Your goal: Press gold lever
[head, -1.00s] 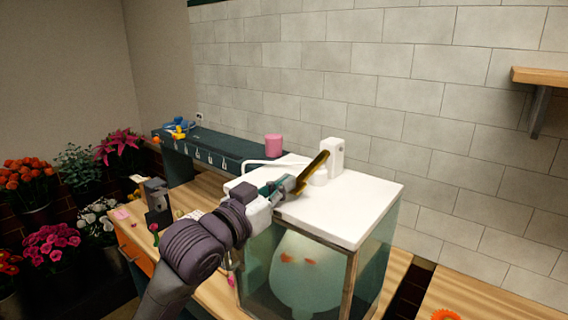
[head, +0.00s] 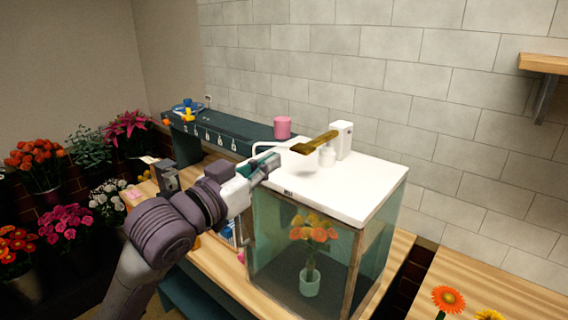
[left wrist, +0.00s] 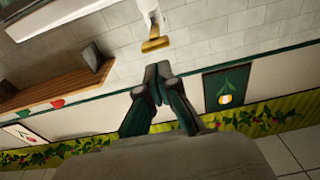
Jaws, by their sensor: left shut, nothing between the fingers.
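The gold lever (head: 316,143) sticks out to the left from a white housing (head: 342,139) on top of a white-lidded glass box (head: 365,181). It lies close to level. It also shows in the left wrist view (left wrist: 156,44), beyond my fingertips. My left gripper (head: 272,163) is shut and empty, above the lid's left edge and to the left of the lever, apart from it. In the left wrist view its fingertips (left wrist: 158,70) are together. Inside the box, orange flowers (head: 314,234) stand in a pale green vase (head: 309,282). My right gripper is not in view.
A pink cylinder (head: 282,127) stands on a dark green shelf (head: 225,128) behind the box. Buckets of flowers stand on the left. A wooden shelf (head: 540,63) is on the wall at the right. The lid's right part is clear.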

